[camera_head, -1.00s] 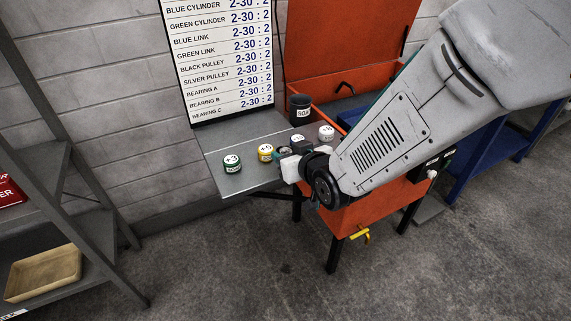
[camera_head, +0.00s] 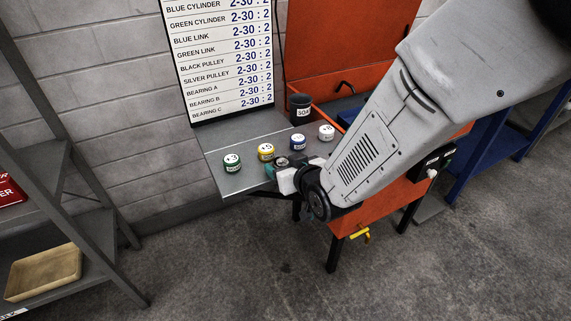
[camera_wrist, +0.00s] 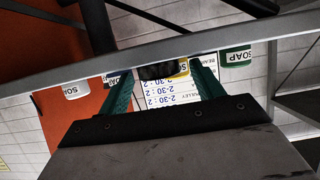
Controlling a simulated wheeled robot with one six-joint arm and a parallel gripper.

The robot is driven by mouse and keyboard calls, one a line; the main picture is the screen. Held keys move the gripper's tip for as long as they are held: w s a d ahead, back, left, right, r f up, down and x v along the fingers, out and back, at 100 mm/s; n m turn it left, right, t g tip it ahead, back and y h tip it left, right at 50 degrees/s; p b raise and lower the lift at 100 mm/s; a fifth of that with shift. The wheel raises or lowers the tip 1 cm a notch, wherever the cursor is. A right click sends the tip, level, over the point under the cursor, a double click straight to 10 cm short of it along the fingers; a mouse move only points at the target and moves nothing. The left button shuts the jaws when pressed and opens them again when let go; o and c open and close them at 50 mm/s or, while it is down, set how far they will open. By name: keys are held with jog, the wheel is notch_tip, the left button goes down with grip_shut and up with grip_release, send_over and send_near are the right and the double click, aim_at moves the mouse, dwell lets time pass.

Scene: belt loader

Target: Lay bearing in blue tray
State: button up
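My gripper (camera_head: 283,163) is low over the front edge of the grey metal shelf, beside the jars. In the wrist view, its two teal fingers (camera_wrist: 163,78) stand either side of a small dark round piece (camera_wrist: 163,71). It looks like the bearing, held at the fingertips, and shows as a small grey ring with a dark centre in the head view (camera_head: 282,161). Its contact with the fingers is partly hidden. No blue tray can be made out clearly. A blue bench-like structure (camera_head: 497,150) stands at the right, partly behind my arm.
Several small jars, green (camera_head: 232,162), yellow (camera_head: 266,151), blue (camera_head: 298,142) and white (camera_head: 326,132), stand on the shelf (camera_head: 225,138) near my gripper. A black cup (camera_head: 300,108) is behind them. An orange cabinet (camera_head: 345,45) and a label board (camera_head: 220,60) rise behind.

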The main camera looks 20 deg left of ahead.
jog(key=shift+r, duration=0.15)
jog(key=shift+s+d+r, duration=0.15)
jog(key=shift+s+d, duration=0.05)
jog(key=shift+d, duration=0.05)
jog(key=v, duration=1.1)
jog(key=shift+s+r, duration=0.1)
